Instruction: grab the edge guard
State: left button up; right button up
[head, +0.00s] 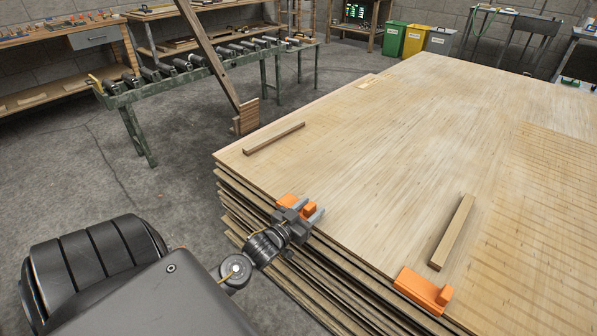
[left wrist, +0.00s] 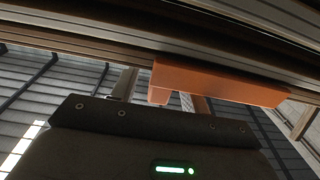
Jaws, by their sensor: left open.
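An orange edge guard (head: 288,200) sits on the near left edge of the veneer stack (head: 400,130). My left gripper (head: 308,212) is at this guard and covers part of it in the head view. The guard also shows in the left wrist view (left wrist: 220,82) as a long orange bar. A short tab of it hangs between the two spread fingers of my left gripper (left wrist: 160,92). The gripper is open. I cannot tell whether a finger touches the tab. A second orange edge guard (head: 424,291) sits farther right along the same edge. My right gripper is out of view.
Two wooden battens lie on the top sheet, one at the left (head: 274,138) and one at the right (head: 452,232). A roller conveyor (head: 200,75) and a leaning plank (head: 208,52) stand beyond the stack. Colored bins (head: 415,40) stand at the back.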

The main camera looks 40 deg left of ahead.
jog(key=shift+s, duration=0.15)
pick_arm(q)
jog(key=shift+c, duration=1.3)
grip_shut()
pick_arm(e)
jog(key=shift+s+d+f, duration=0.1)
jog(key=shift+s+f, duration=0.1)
pick_arm(q)
jog(key=shift+r, duration=0.15)
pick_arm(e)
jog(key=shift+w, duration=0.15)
pick_arm(q)
jog(key=shift+r, duration=0.25)
notch_tip(320, 180, up, 2)
jog(key=shift+r+p, duration=0.15)
jog(key=shift+p, duration=0.3)
jog(key=s+d+r+p, duration=0.2)
jog(key=s+d+r, duration=0.6)
jog(key=d+r, duration=0.2)
jog(key=shift+d, duration=0.8)
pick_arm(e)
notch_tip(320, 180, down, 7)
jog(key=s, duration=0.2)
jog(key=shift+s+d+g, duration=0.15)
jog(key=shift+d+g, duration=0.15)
